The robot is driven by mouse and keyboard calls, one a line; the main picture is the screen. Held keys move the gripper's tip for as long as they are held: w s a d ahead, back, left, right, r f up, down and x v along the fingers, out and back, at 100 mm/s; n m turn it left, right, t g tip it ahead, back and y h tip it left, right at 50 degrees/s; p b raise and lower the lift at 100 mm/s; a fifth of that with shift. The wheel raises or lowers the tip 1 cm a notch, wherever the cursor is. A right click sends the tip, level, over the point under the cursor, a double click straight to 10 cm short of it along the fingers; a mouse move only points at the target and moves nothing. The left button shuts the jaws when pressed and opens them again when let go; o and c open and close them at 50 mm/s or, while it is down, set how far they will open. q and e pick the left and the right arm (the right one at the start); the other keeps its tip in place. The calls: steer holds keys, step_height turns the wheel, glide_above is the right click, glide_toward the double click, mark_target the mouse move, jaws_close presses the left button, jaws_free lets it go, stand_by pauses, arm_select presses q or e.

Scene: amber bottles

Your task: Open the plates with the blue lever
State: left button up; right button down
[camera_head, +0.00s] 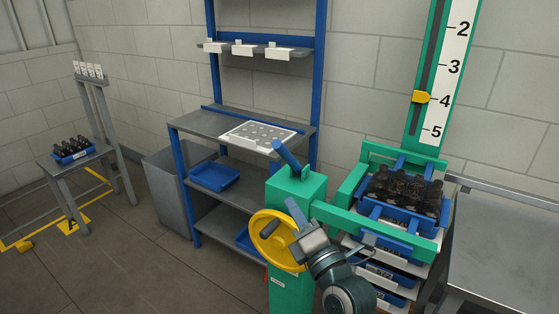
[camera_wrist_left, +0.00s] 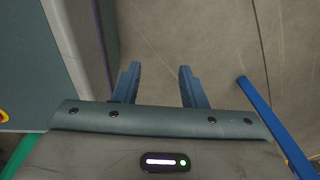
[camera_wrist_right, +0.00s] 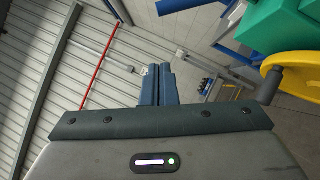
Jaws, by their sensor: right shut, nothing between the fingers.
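The blue lever (camera_head: 289,155) tilts up and to the left from the top of a green post (camera_head: 297,190). A yellow handwheel (camera_head: 272,240) is on the post's side. Green arms run right from the post around a blue crate (camera_head: 398,214) of dark bottles (camera_head: 405,188); which parts are the plates I cannot tell. My right gripper (camera_head: 294,207) is shut and empty, in front of the post and below the lever, near the wheel. Its closed fingers show in the right wrist view (camera_wrist_right: 158,72). My left gripper (camera_wrist_left: 158,78) is open and empty over the floor, outside the head view.
More blue crates (camera_head: 385,275) are stacked under the top one. A green column with a number scale (camera_head: 455,50) rises behind. A metal table (camera_head: 505,250) stands at the right. A shelf rack with a white tray (camera_head: 258,136) stands behind the post. A stool (camera_head: 75,165) stands far left.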

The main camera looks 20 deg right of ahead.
steer(key=d+r+p+x, duration=0.1)
steer(key=p+x, duration=0.6)
steer(key=x, duration=0.6)
steer(key=shift+d, duration=0.85)
steer(key=shift+s, duration=0.1)
